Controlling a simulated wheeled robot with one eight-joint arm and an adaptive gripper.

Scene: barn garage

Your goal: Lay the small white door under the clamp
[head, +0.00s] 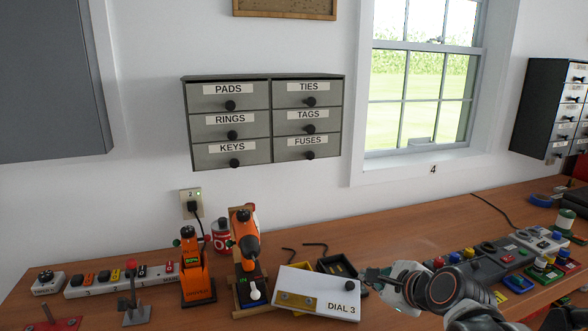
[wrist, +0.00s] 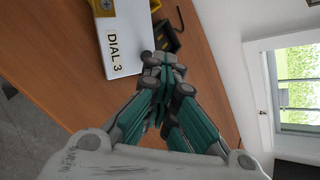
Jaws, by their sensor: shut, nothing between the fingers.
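The small white door (head: 316,293) reads "DIAL 3" and has a black knob and a brass strip along its left part. It lies face up at the bench's front, beside a dark open box (head: 338,266). The door also shows in the wrist view (wrist: 130,60). My gripper (head: 374,276) is shut and empty, just right of the door's knob end; I cannot tell whether it touches the door. In the wrist view its fingertips (wrist: 163,68) are together beside the door's edge. A grey upright device (head: 134,308), possibly the clamp, stands at the left front.
An orange drill (head: 245,238) stands left of the door, with an orange charger (head: 197,276) beyond it. A red mug (head: 221,236) is behind them. A red plate (head: 62,324) lies at the front left. Power strips and switches (head: 490,262) crowd the right side.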

